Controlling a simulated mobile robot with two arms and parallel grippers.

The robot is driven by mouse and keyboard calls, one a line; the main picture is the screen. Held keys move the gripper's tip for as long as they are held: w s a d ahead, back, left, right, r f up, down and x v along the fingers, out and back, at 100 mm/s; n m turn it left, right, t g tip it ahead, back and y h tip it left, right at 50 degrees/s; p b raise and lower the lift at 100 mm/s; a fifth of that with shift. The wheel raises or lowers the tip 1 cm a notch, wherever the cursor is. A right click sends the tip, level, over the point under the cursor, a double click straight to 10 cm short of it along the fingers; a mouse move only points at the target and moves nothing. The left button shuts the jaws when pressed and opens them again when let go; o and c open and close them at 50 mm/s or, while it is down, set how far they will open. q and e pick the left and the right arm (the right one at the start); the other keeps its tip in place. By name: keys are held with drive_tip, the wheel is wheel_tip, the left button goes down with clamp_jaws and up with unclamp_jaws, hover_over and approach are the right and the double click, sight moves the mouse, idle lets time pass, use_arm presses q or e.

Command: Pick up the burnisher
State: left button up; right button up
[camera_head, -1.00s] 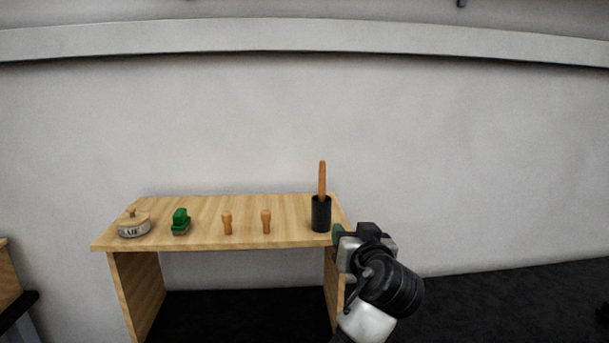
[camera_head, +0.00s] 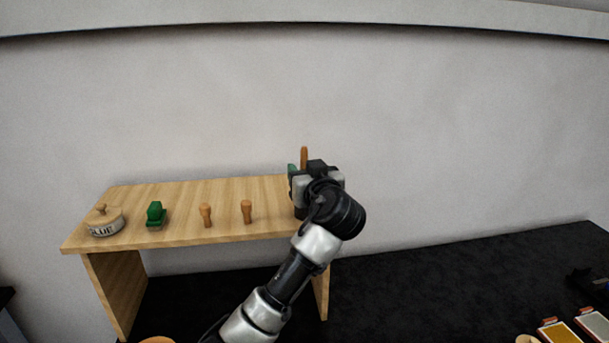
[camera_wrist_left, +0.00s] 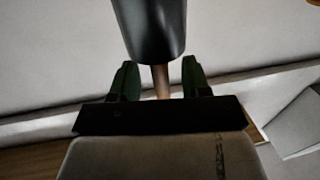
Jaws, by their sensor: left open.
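The burnisher is likely the slim wooden-handled stick (camera_head: 304,154) standing in a black cup (camera_head: 298,210) at the right end of the wooden bench (camera_head: 180,240). My left gripper (camera_head: 302,172) is at the cup and hides much of cup and stick. In the left wrist view, the wooden stick (camera_wrist_left: 160,82) shows between the two green-padded fingers (camera_wrist_left: 160,80), which stand apart on either side of it. The dark cup (camera_wrist_left: 150,25) fills the top middle there. The left gripper is open. My right gripper is not in view.
On the bench stand a round "GLUE" pot (camera_head: 104,222), a green item (camera_head: 156,214) and two small wooden-handled pieces (camera_head: 205,214). A pale wall (camera_head: 430,130) is behind. Coloured trays (camera_head: 560,331) lie at the lower right on a dark surface.

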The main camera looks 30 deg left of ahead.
use_arm(q)
drive_tip(key=shift+p+x, duration=0.35)
drive_tip(key=shift+x, duration=0.9)
clamp_jaws()
